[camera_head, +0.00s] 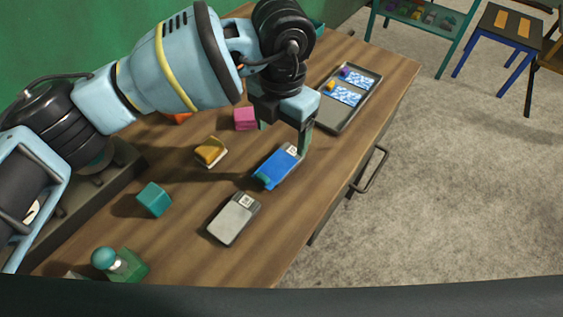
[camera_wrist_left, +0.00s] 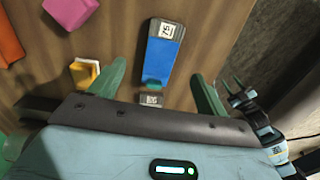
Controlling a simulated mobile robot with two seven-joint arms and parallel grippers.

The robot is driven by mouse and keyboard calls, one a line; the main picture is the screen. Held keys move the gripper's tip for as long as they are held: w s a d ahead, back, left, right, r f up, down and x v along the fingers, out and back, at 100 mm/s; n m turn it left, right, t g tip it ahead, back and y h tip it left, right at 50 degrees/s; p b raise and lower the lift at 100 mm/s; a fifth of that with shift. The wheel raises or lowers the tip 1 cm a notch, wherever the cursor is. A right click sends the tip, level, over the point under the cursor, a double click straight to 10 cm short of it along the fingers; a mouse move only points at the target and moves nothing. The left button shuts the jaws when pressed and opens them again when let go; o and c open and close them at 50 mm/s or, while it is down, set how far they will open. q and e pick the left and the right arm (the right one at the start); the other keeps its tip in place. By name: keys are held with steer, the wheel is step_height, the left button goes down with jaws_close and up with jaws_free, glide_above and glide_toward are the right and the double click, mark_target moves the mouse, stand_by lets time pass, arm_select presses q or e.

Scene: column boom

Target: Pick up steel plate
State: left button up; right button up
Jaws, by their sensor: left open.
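A grey plate (camera_head: 234,219) with a dark end and a printed tag, seemingly the steel plate, lies flat on the wooden table. A blue plate (camera_head: 277,167) with a tag lies farther back. My left gripper (camera_head: 284,140) is open above the far end of the blue plate. In the left wrist view, its green fingers (camera_wrist_left: 159,87) are spread either side of the blue plate (camera_wrist_left: 160,62), with nothing held. A grey tagged end (camera_wrist_left: 150,100) shows just past it, mostly hidden by the gripper body. My right gripper (camera_wrist_left: 237,92) shows small at the right of that view; its jaws are unclear.
A yellow block (camera_head: 210,151), a pink block (camera_head: 246,119) and a teal block (camera_head: 154,200) stand left of the plates. A green block with a round knob (camera_head: 120,264) is at the near left. A metal tray (camera_head: 340,117) lies at the back. The table's right edge is close.

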mark_target(282, 160)
arm_select(q)
steer(key=shift+s+f, duration=0.15)
steer(key=shift+f, duration=3.75)
steer(key=shift+c, duration=0.3)
steer(key=c, duration=1.5)
